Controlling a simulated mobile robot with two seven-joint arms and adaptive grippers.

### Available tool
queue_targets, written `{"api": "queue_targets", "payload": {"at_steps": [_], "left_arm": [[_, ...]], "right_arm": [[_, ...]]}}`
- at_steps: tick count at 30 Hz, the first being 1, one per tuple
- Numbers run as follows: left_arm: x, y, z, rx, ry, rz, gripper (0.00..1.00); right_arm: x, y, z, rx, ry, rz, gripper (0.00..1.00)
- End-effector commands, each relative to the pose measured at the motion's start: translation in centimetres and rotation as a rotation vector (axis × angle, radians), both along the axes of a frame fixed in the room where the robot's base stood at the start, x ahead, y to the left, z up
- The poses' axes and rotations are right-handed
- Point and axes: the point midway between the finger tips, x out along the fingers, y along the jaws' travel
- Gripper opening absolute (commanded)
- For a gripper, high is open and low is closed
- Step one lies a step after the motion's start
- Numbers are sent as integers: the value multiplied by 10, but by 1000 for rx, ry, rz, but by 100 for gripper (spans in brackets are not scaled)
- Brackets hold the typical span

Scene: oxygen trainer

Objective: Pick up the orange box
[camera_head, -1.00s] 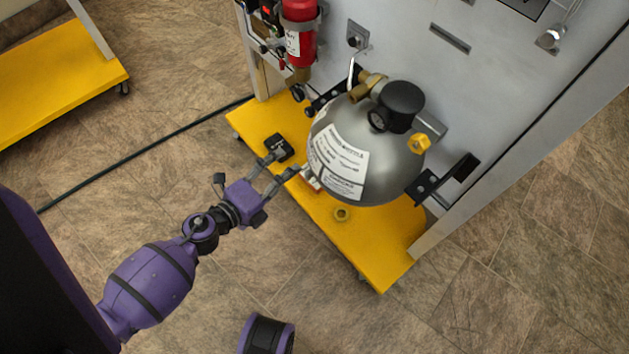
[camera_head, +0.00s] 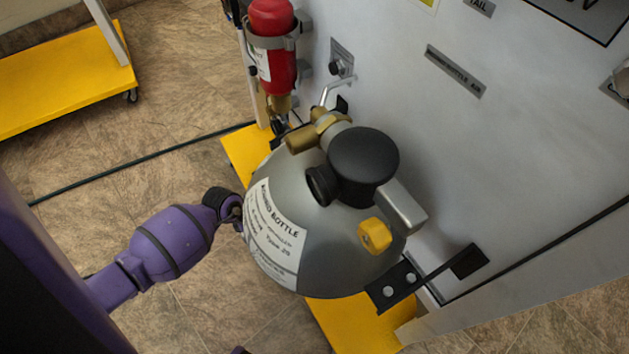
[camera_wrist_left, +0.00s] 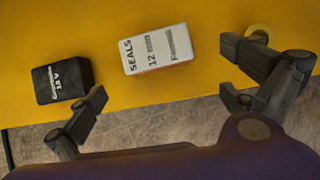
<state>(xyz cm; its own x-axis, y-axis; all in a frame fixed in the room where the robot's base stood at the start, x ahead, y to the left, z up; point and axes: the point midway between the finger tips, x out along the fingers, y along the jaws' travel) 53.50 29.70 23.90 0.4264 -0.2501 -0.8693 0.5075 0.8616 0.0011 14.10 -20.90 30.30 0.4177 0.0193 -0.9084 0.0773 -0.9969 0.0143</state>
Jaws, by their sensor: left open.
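The box marked SEALS 12 mm (camera_wrist_left: 157,49) lies on the yellow base plate in the left wrist view. Its top is white, and a thin orange edge shows along its lower side. My left gripper (camera_wrist_left: 165,97) is open and empty, with its two fingers apart on either side below the box in the picture. The fingers do not touch the box. My right gripper is not in view.
A dark cable (camera_head: 140,155) crosses the floor.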

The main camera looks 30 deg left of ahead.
Motion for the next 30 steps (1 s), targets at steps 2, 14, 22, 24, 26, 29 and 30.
{"api": "queue_targets", "payload": {"at_steps": [2, 14, 22, 24, 26, 29, 30], "left_arm": [[-1, 0, -1, 1, 2, 0, 100], [15, -8, -29, -1, 2, 0, 100], [37, -18, -60, -3, 3, 2, 100], [41, -19, -65, -1, 2, 1, 100], [42, -19, -66, -1, 2, 0, 100], [42, -19, -64, 0, 0, 1, 100], [42, -19, -64, 0, 0, 1, 100]], "right_arm": [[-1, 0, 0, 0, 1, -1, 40], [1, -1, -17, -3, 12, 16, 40], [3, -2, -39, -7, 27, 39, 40], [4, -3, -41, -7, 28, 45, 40], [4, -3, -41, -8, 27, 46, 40], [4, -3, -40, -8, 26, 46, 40], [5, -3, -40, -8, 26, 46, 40]]}}
